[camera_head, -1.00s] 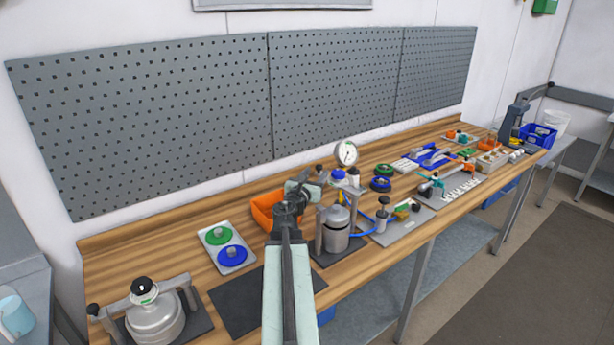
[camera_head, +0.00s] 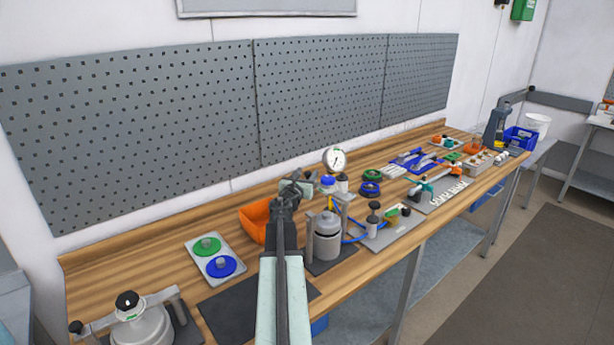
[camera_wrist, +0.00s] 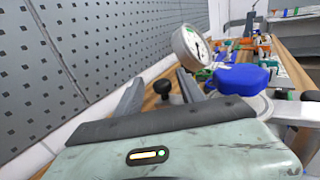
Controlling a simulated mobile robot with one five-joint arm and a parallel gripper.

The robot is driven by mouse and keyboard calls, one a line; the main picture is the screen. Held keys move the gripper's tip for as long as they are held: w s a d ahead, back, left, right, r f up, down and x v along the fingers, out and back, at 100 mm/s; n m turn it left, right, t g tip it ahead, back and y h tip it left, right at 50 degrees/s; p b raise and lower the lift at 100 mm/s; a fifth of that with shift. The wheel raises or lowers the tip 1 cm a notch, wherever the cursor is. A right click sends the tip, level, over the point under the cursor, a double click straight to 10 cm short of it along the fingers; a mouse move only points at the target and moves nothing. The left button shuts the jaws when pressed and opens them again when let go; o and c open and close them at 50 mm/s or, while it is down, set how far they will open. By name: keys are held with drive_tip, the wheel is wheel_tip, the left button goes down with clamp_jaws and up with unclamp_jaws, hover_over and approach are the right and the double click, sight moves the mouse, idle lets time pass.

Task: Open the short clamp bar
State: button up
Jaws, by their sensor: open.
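The central metal vessel (camera_head: 327,240) stands on a dark mat, with a blue knob (camera_head: 327,183) above it. The short clamp bar across its top is mostly hidden behind my gripper, and I cannot tell its exact position. The blue knob also shows in the wrist view (camera_wrist: 241,78), just right of my fingers. A black knob (camera_wrist: 162,88) appears between the two fingers in that view; contact cannot be told. My gripper (camera_head: 303,184) is open, at the upper left of the vessel.
A dial gauge (camera_head: 335,160) stands behind the vessel. An orange bin (camera_head: 254,222) is to its left. A second vessel (camera_head: 143,328) with a long bar is at the near left. A dark mat (camera_head: 238,312) between them is bare.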

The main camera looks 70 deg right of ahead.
drive_tip(key=shift+c, duration=0.4)
clamp_jaws()
drive_tip(key=shift+w, duration=0.1)
idle(0.9)
